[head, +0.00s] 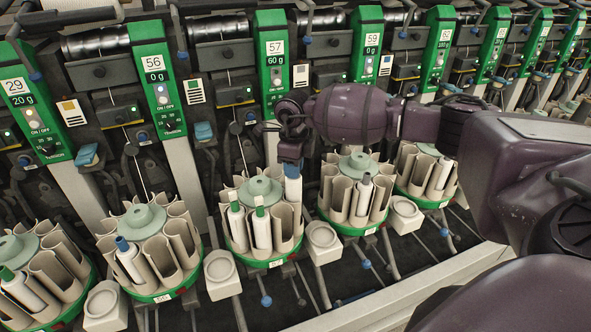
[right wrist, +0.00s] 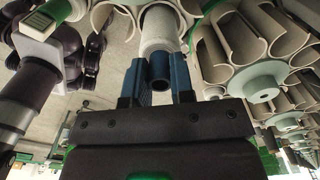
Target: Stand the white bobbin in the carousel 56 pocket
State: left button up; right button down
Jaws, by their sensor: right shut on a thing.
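My right gripper (head: 291,158) is shut on the blue top of a white bobbin (head: 293,188), which hangs upright below it. In the right wrist view the white bobbin (right wrist: 158,30) points away from the jaws, its dark blue end between the blue finger pads. In the head view it is at the right rear edge of the carousel under panel 57 (head: 290,230); I cannot tell whether it touches a pocket. The carousel 56 (head: 185,240) is to the left, with a blue-topped bobbin (head: 130,262) in a front-left pocket and other pockets appearing empty. My left gripper is not in view.
The carousel under panel 57 holds green-topped bobbins (head: 261,230). The carousel under panel 59 (head: 338,195) holds a dark-topped one. Small beige trays (head: 321,240) stand between the carousels. Green winder panels (head: 158,80) and rods line the back.

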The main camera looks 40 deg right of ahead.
dwell(0.3)
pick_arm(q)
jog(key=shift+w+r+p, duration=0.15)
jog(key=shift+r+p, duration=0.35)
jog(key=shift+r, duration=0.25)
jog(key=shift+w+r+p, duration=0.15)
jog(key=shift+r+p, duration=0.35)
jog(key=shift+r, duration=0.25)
pick_arm(e)
jog(key=shift+r, duration=2.3)
jog(key=shift+r+p, duration=0.95)
jog(key=shift+r, duration=0.9)
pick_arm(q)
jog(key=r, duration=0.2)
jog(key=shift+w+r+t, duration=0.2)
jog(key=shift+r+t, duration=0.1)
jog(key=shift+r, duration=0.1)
pick_arm(e)
jog(key=shift+r, duration=0.5)
pick_arm(q)
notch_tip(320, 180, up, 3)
jog(key=p, duration=0.2)
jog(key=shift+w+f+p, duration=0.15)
jog(key=shift+p, duration=0.15)
pick_arm(e)
notch_tip(320, 180, up, 4)
jog(key=shift+r, duration=0.15)
